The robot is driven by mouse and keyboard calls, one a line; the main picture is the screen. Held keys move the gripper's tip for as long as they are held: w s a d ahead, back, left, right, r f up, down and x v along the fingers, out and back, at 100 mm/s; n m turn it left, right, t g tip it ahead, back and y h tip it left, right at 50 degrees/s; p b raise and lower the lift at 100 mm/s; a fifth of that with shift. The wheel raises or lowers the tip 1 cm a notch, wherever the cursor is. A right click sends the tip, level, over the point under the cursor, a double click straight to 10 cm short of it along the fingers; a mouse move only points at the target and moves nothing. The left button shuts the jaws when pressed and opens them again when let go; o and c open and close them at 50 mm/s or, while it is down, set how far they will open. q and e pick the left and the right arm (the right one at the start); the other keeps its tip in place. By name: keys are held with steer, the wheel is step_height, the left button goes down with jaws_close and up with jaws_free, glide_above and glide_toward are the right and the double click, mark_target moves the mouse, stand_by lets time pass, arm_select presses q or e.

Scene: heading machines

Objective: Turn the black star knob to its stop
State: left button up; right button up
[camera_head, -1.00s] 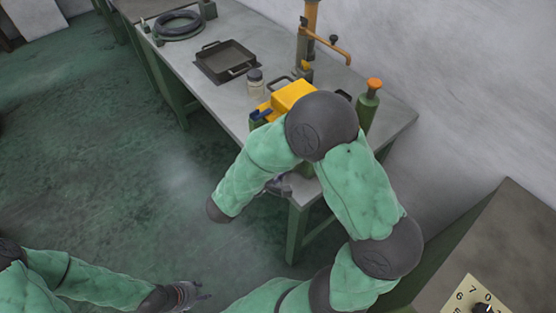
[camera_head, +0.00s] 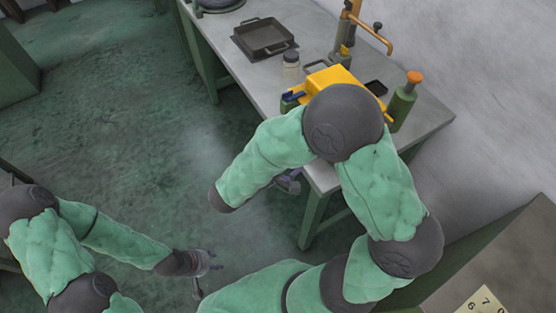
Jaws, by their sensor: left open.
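I cannot make out the black star knob in this view. A cream plate with numerals (camera_head: 481,302) shows at the bottom right, cut off by the lower edge. My left gripper (camera_head: 208,270) is over the floor at the lower left, open and empty, well away from the plate. My right arm (camera_head: 382,190) bends up across the middle and down to the left.
A grey workbench (camera_head: 225,55) bears a dark tray (camera_head: 264,38), a jar (camera_head: 291,66), a yellow block (camera_head: 334,76), and a green bottle with an orange top (camera_head: 403,100). A brown-grey machine top (camera_head: 490,255) stands at right. Open floor lies left.

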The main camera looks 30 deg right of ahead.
steer(key=v, duration=0.6)
steer(key=shift+a, duration=0.1)
